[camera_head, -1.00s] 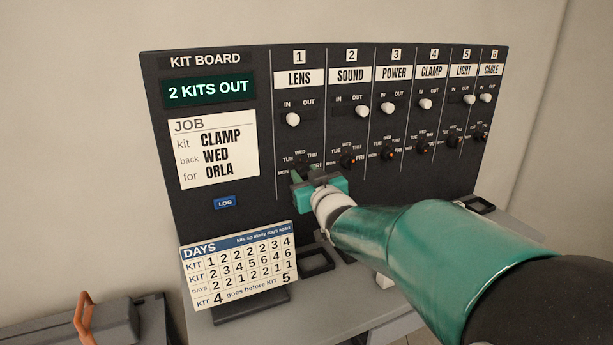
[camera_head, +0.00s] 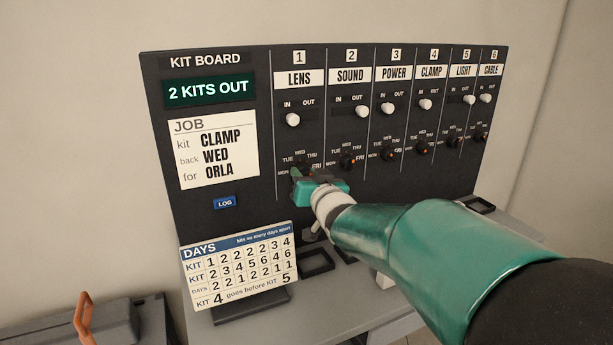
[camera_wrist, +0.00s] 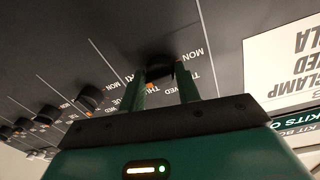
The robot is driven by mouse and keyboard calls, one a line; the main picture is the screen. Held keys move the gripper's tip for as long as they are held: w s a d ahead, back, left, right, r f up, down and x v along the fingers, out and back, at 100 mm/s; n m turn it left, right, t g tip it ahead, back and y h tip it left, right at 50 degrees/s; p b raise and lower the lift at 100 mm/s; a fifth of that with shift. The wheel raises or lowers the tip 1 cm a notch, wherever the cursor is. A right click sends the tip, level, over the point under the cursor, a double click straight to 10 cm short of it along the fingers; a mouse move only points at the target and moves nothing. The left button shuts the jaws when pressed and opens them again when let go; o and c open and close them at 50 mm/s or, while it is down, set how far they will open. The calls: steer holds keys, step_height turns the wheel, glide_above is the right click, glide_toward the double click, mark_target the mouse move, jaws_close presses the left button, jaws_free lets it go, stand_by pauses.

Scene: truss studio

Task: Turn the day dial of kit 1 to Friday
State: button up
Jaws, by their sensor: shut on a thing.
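The kit 1 day dial (camera_wrist: 158,70) is a black knob under the LENS column of the kit board (camera_head: 235,130). My gripper (camera_wrist: 164,88) is shut on it, one green finger on each side, in the wrist view. The dial's orange mark (camera_wrist: 150,86) shows between the fingers, towards the THU side of the day labels; the exact day is hard to read. In the head view my gripper (camera_head: 305,179) covers most of this dial, and the labels TUE, WED, THU and FRI show around it. The kit 1 IN/OUT switch (camera_head: 292,120) sits at the IN side.
The neighbouring SOUND dial (camera_head: 348,160) is close to the right, with more dials beyond. A job card (camera_head: 217,150), a blue LOG button (camera_head: 225,203) and a DAYS card (camera_head: 240,267) are at the left. The grey desk (camera_head: 345,290) lies below.

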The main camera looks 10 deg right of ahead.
steer(key=shift+a, duration=0.1)
steer(key=o, duration=0.9)
steer(key=shift+o, duration=0.2)
steer(key=shift+s, duration=0.1)
steer(key=s+d, duration=0.2)
steer(key=s, duration=1.1)
steer(key=shift+s, duration=0.25)
